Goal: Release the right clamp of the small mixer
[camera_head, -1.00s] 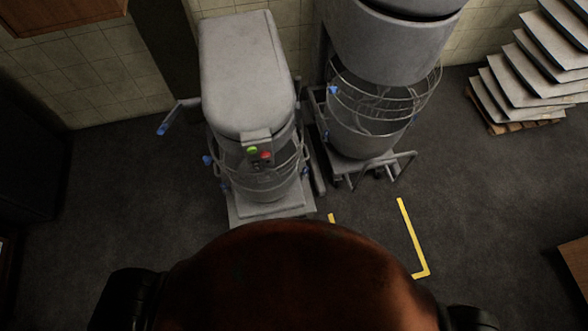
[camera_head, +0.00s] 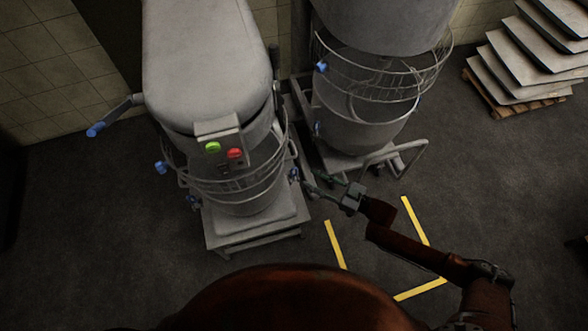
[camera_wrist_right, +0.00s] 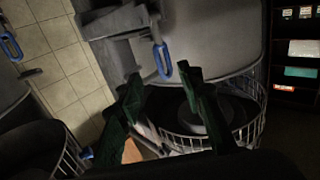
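The small mixer (camera_head: 205,65) is grey, with a green and a red button, a wire guard and a bowl (camera_head: 243,200). A blue-tipped clamp handle (camera_head: 293,174) sits at the right side of its bowl. My right gripper (camera_head: 312,182) is just right of this handle, apart from it as far as I can see. In the right wrist view the green fingers (camera_wrist_right: 162,84) are spread with nothing between their tips. A blue loop handle (camera_wrist_right: 162,62) shows just beyond the tips; I cannot tell surely which handle it is. My left gripper is out of view.
A second mixer (camera_head: 385,30) with a wire guard and a wheeled bowl trolley (camera_head: 395,155) stands close on the right. A blue-ended lever (camera_head: 97,129) sticks out left. Yellow floor tape (camera_head: 335,243) marks clear floor in front. Stacked trays (camera_head: 505,75) stand at back right.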

